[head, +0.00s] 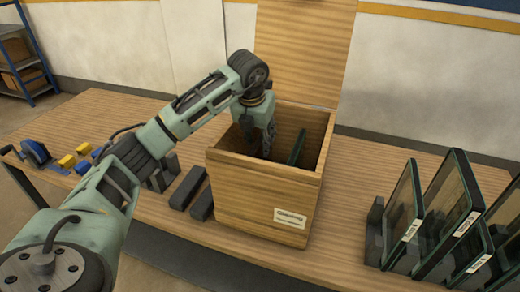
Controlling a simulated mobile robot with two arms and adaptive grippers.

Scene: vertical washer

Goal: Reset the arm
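My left arm reaches in from the lower left across the workbench. My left gripper (268,138) points down into an open wooden box (258,205). Its fingertips are inside the box, partly hidden by the front wall and shadow, so I cannot tell whether it is open or shut. A thin dark green-edged panel (297,147) stands tilted inside the box, to the right of the gripper and apart from it as far as I can see. My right gripper is not in view.
The box lid (303,50) stands open behind it. Several glass panels (447,215) stand in a dark rack (374,232) on the right. Dark blocks (187,187) lie left of the box. Blue and yellow tools (67,160) lie at the bench's (275,262) left end.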

